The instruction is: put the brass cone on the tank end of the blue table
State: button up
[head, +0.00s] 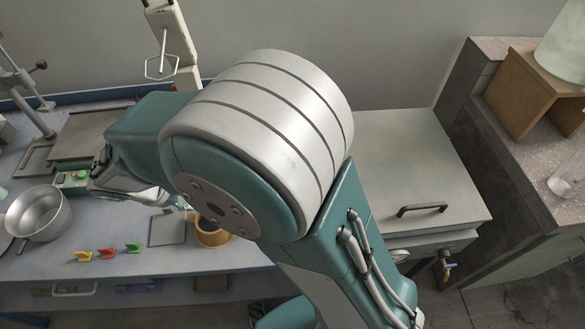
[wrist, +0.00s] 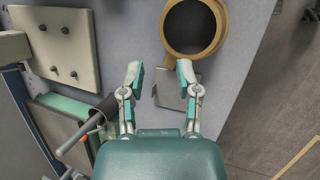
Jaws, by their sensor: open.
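A round brass-coloured thing with a dark open top, which I take for the brass cone (wrist: 166,62), lies beyond my fingertips at the top of the wrist view. In the head view the cone (head: 214,239) shows beside my arm, which partly hides it. My gripper (wrist: 159,72) is open and empty, its fingers spread short of the cone. The cone sits on the blue table (head: 40,265), near its right part in the head view. The grey tank (head: 400,150) with a lid handle and a tap stands to the right; my arm hides the table's edge there.
A flat grey plate (head: 167,230) lies left of the cone. Several coloured clips (head: 107,252) and a metal pot (head: 38,212) are further left. A stone-topped counter (head: 520,170) is at the far right.

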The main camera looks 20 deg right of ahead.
jog(key=s+d+r+m+y, duration=0.1)
jog(key=d+r+m, duration=0.35)
jog(key=d, duration=0.35)
jog(key=s+d+r+m+y, duration=0.2)
jog(key=d+r+m, duration=0.2)
jog(key=d+r, duration=0.25)
jog(key=s+d+r+m+t+y, duration=0.1)
jog(key=s+d+r+m, duration=0.3)
jog(key=s+d+m, duration=0.4)
jog(key=s+d+t, duration=0.1)
jog(key=s+d, duration=0.1)
jog(key=d, duration=0.1)
jog(key=shift+d+r+t, duration=0.2)
jog(key=shift+r+t, duration=0.1)
jog(key=shift+r, duration=0.1)
